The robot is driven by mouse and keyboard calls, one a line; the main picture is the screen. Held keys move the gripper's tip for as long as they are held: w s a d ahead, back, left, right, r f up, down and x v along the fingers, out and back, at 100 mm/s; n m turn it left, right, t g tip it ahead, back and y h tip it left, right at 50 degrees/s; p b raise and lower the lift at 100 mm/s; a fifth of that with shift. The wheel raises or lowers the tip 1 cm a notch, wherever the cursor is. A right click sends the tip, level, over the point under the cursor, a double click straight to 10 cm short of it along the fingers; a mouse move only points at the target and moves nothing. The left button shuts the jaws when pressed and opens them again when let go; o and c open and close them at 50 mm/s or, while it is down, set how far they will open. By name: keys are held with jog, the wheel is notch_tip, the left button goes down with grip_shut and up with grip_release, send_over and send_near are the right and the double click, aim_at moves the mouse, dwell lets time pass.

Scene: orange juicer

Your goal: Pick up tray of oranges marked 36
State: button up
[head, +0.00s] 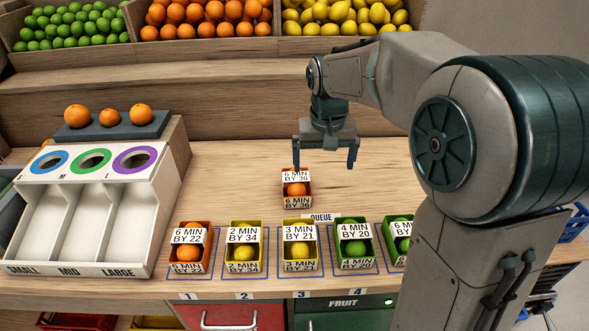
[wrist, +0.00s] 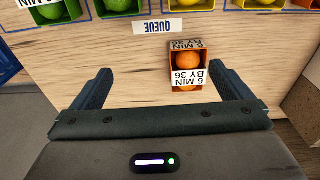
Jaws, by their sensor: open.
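The tray of oranges marked 36 (head: 296,190) is a small orange box on the wooden counter, behind the queue row, with labels reading "6 MIN BY 36". An orange shows in its front part. In the wrist view the tray (wrist: 187,62) lies ahead of my gripper, right of centre, with oranges on both sides of its label. My gripper (head: 325,163) is open and empty, pointing down above the counter, a little to the right of the tray. In the wrist view my gripper's two fingers (wrist: 160,90) are spread wide, and the tray shows nearer the right finger.
Several labelled fruit trays, such as the one marked 21 (head: 300,247), stand in the row in front, near the QUEUE label (head: 321,217). A white sorting bin (head: 95,210) is at the left. Fruit crates (head: 205,20) line the back. The counter around the tray is clear.

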jog(key=g, duration=0.1)
send_near(295, 178)
notch_tip(295, 178, down, 8)
jog(key=shift+w+f+p, duration=0.1)
jog(key=shift+f+p, duration=0.05)
jog(key=shift+p, duration=0.4)
jog(key=shift+w+d+f+p, duration=0.15)
jog(key=shift+f+p, duration=0.15)
jog(key=shift+f, duration=1)
jog(key=shift+w+d+f+p, duration=0.15)
jog(key=shift+f+p, duration=0.15)
jog(key=shift+f, duration=1.05)
jog(key=c, duration=1.2)
